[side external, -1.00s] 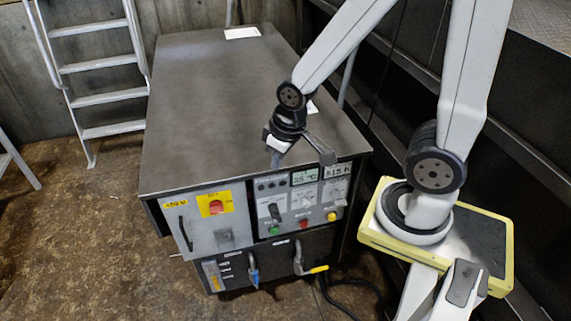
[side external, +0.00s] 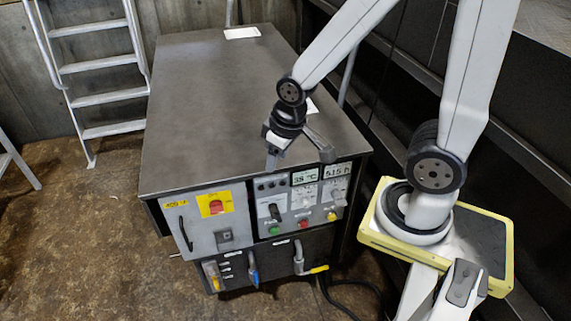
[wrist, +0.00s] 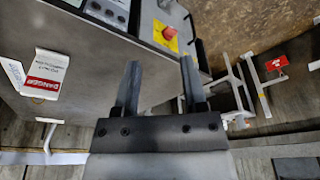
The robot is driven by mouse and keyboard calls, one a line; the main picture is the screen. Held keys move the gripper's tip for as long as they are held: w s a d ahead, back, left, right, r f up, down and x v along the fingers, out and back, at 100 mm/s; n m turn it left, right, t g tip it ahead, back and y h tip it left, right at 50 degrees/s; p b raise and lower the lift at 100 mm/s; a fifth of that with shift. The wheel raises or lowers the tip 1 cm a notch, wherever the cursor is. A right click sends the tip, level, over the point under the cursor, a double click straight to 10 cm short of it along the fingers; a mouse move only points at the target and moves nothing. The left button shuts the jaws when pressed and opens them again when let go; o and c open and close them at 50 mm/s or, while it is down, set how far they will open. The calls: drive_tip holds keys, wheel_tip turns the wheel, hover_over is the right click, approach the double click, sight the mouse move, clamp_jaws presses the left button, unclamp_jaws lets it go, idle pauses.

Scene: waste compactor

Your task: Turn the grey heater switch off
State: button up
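The control panel (side external: 289,228) is on the right half of the dark machine's front. A dark rotary handle (side external: 274,212) sits on its left side, and small pale knobs (side external: 304,202) sit to the right. I cannot tell for certain which control is the grey heater switch. A small grey switch block (side external: 225,237) is on the door to the left. My gripper (side external: 300,160) is open and empty, with its fingers spread above and in front of the panel's top edge. In the wrist view my gripper (wrist: 158,63) also shows nothing between its fingers.
The machine's flat top (side external: 235,105) is just behind my gripper. A red switch on a yellow plate (side external: 215,205) is at the panel's left. Green, red and yellow buttons (side external: 303,224) line the panel's bottom. Blue and yellow-handled valves (side external: 252,274) are below. A ladder (side external: 100,68) stands back left.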

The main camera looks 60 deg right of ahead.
drive_tip(key=shift+w+v, duration=0.45)
drive_tip(key=shift+v, duration=1.65)
drive_tip(key=s+d+f+m+g+h, duration=0.35)
drive_tip(key=s+d+g+h, duration=0.25)
drive_tip(key=s+d+g, duration=0.3)
drive_tip(key=w+d+r+h, duration=0.3)
drive_tip(key=d+h, duration=0.6)
drive_tip(key=h, duration=0.2)
approach(341, 202)
drive_tip(key=shift+s+d+f+m, duration=0.15)
drive_tip(key=shift+d+m, duration=0.1)
drive_tip(key=shift+d, duration=0.25)
drive_tip(key=shift+s+d+f+m, duration=0.15)
drive_tip(key=shift+d+f+m, duration=0.05)
drive_tip(key=shift+d, duration=0.3)
drive_tip(key=shift+x, duration=3.9)
drive_tip(key=shift+s, duration=0.15)
